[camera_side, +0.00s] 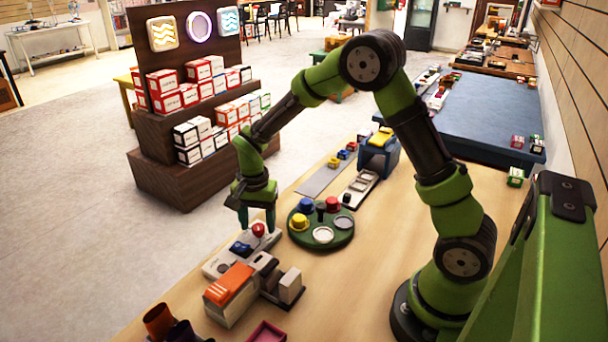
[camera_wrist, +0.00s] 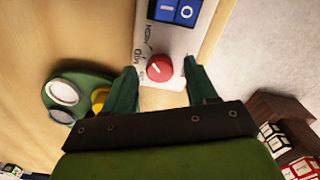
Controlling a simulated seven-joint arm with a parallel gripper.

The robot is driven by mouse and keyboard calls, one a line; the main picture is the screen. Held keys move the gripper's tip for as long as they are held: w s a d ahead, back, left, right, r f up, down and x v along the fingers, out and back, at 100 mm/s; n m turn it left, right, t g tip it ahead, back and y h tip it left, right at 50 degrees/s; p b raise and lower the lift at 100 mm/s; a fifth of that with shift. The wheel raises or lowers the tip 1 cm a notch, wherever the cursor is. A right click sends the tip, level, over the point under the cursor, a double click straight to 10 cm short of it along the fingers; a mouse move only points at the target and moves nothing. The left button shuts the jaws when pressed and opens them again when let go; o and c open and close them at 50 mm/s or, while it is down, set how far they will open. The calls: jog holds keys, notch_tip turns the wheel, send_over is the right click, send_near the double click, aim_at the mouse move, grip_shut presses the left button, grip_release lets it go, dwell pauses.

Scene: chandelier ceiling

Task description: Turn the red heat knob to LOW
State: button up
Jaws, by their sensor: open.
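The red heat knob (camera_side: 259,230) stands at the far end of a pale control panel (camera_side: 222,266), which also carries a blue rocker switch (camera_side: 240,248). In the wrist view, the red knob (camera_wrist: 160,67) lies between my fingers, with printed HIGH and MID marks beside it. The LOW mark and the knob's pointer cannot be made out. My gripper (camera_side: 257,219) is open above the knob, pointing down, one finger on each side. In the wrist view, gaps show between the fingers and the knob. The blue switch (camera_wrist: 175,11) shows at the top of the wrist view.
A round green base (camera_side: 323,238) with coloured knobs stands right of the panel. An orange-and-white block (camera_side: 230,292) sits close in front. Dark cups (camera_side: 160,322) and a pink tray (camera_side: 266,332) are nearer the camera. Bare wooden tabletop lies toward my arm's base.

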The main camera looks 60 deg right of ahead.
jog(key=shift+f, duration=0.2)
jog(key=shift+c, duration=0.2)
jog(key=c, duration=1)
